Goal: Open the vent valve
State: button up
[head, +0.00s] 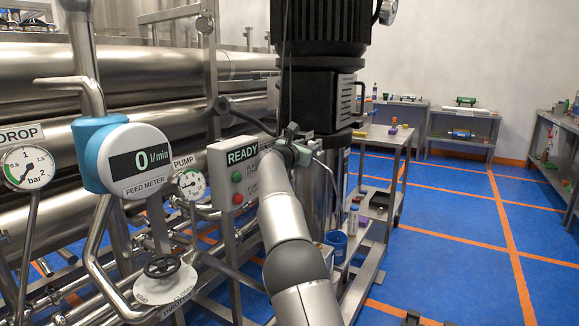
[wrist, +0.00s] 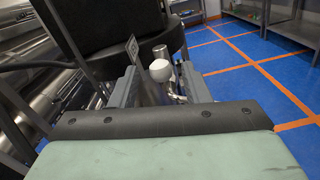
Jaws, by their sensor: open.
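My gripper (wrist: 159,80) is open, with its two grey fingers apart on either side of a small fitting. The fitting has a pale rounded knob (wrist: 160,70) and bright metal parts below and behind it. This may be the vent valve, but no readable name shows on it. A small tag (wrist: 132,48) stands just left of the knob. I cannot tell whether the fingers touch the fitting. In the head view my gripper (head: 293,146) is beside the black pump motor's lower part, and my arm hides the fitting there.
The black pump motor (head: 318,25) rises close above my gripper. A READY control box (head: 236,172) is left of my arm, with a feed meter (head: 134,158) and a throttle handwheel (head: 162,266) farther left. A steel cart (head: 385,138) stands behind right. Blue floor (head: 460,220) is open at right.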

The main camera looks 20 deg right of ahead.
jog(key=b+v, duration=0.2)
jog(key=v, duration=1)
jog(key=shift+s+a, duration=0.2)
